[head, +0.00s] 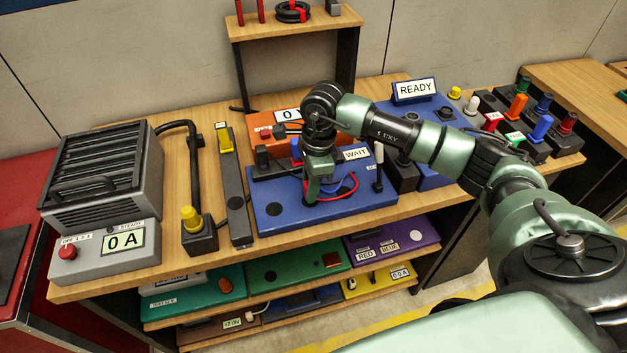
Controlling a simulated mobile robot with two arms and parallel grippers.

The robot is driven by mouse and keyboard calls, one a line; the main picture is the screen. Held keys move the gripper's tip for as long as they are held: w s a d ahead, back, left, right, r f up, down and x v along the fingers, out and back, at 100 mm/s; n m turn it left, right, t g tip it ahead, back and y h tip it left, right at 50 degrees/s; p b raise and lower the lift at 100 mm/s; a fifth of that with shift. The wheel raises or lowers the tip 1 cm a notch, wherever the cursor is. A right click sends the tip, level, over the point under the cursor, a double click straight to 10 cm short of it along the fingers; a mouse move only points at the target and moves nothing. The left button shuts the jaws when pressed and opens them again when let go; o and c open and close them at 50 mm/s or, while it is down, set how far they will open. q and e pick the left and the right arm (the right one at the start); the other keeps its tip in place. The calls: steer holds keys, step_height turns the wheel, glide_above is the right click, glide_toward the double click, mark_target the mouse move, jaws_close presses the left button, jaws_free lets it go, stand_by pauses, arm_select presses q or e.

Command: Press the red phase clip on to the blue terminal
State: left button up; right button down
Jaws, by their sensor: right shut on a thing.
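My right gripper (312,194) points down over the blue board (278,215) on the bench. It is shut; the red phase clip in its jaws is mostly hidden by the fingers. A red lead (347,181) loops beside the fingers on the right. A small blue part (296,147), possibly the blue terminal, shows just left of my wrist at the board's back, partly covered. I cannot tell whether the clip touches a terminal. A WAIT sign (356,154) stands at the board's back right. My left gripper is not in view.
A grey load box (100,185) reading 0 A stands at the left. A black strip with a yellow switch (225,140) lies left of the board. Coloured plugs, including a blue one (541,127), stand at the right. A READY sign (415,88) is behind my arm.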

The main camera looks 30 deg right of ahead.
steer(key=shift+r+p, duration=1.3)
steer(key=shift+r, duration=1.45)
steer(key=shift+r, duration=0.1)
steer(key=shift+r, duration=0.3)
step_height(320, 180, up, 4)
steer(key=p, duration=0.2)
steer(key=shift+r+p, duration=0.1)
steer(key=shift+p, duration=0.25)
steer(key=w+d+r, duration=0.6)
steer(key=w+d, duration=0.4)
steer(key=d, duration=0.2)
steer(key=shift+s+a+f+b, duration=0.1)
steer(key=shift+f+b, duration=0.8)
steer(key=shift+f, duration=0.45)
steer(key=shift+s+a+f+b, duration=0.1)
steer(key=shift+f+b, duration=0.75)
steer(key=shift+f, duration=0.45)
steer(key=shift+f, duration=0.15)
